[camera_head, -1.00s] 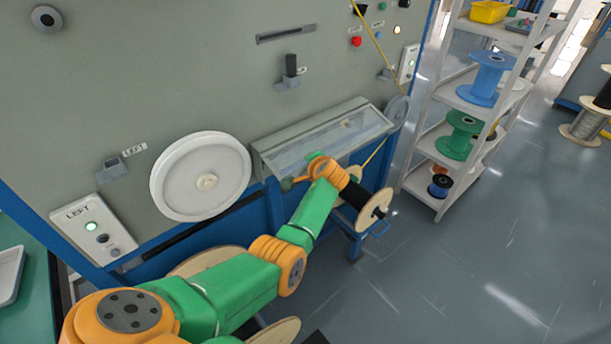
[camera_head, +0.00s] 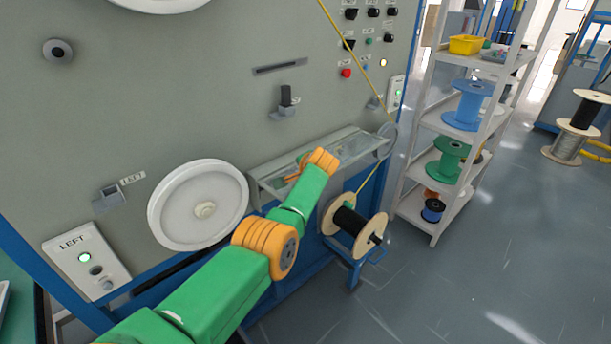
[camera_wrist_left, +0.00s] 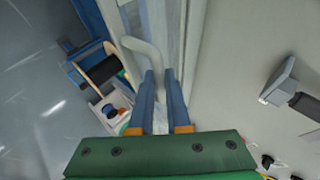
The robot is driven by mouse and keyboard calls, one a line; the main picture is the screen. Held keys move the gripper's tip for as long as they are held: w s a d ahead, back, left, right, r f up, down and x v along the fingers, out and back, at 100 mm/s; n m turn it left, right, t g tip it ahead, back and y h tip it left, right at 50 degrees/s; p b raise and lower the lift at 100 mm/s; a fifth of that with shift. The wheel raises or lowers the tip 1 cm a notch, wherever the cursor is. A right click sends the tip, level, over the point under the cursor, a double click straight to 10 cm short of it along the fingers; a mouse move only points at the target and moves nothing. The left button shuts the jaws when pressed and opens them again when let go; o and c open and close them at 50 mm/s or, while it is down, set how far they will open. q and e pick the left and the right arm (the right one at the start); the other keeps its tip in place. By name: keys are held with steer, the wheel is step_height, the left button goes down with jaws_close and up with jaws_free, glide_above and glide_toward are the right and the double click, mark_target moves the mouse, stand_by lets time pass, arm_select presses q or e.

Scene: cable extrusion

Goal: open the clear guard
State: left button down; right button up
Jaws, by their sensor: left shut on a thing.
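The clear guard (camera_head: 352,154) is a long pale-framed transparent box on the machine front, right of the white wheel. My left arm reaches across its left half. My left gripper (camera_wrist_left: 160,78) shows two blue fingers in the wrist view, close together on the pale curved handle (camera_wrist_left: 143,50) of the guard. The guard's frame also runs up the wrist view (camera_wrist_left: 194,45). In the head view my wrist hides the fingers and the handle, and how far the guard is raised is hard to tell. My right gripper is in neither view.
A spool of black cable (camera_head: 350,222) stands below the guard, with a yellow cable (camera_head: 372,178) rising beside the pulley. The white wheel (camera_head: 198,206) is left of my arm. A shelf rack (camera_head: 432,190) stands right. Open floor (camera_head: 500,240) lies beyond.

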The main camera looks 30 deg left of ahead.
arm_select(q)
steer(key=c, duration=1)
jaws_free()
steer(key=shift+a, duration=0.1)
steer(key=shift+o, duration=0.6)
steer(key=shift+a+f, duration=0.1)
steer(key=shift+s+d+r+p, duration=0.25)
steer(key=shift+d+r+p, duration=0.15)
steer(key=shift+r+p, duration=0.25)
steer(key=v, duration=0.5)
steer(key=shift+s+d, duration=0.15)
steer(key=shift+s, duration=0.15)
